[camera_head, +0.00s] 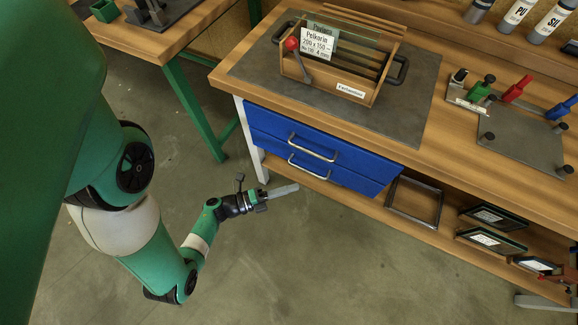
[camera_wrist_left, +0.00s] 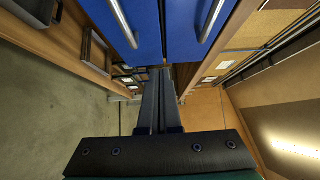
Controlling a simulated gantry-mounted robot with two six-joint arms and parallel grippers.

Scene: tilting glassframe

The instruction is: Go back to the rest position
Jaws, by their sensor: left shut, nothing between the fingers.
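My left gripper (camera_head: 283,191) is in front of the workbench, beside the lower shelf's left end and below the blue drawers (camera_head: 318,150). Its fingers are together with nothing between them. In the left wrist view the closed fingers (camera_wrist_left: 160,100) point toward the blue drawer fronts (camera_wrist_left: 185,30) with their metal handles. My left arm comes in from the left and hangs over the floor, bent at the elbow. My right gripper does not show in either view.
The wooden workbench carries a grey mat (camera_head: 420,95) with a wooden rack (camera_head: 340,70) of glass panes. Clamps and a metal plate (camera_head: 525,135) lie to the right. The lower shelf holds a metal frame (camera_head: 414,202) and dark cases. Another table stands behind left. Floor in front is clear.

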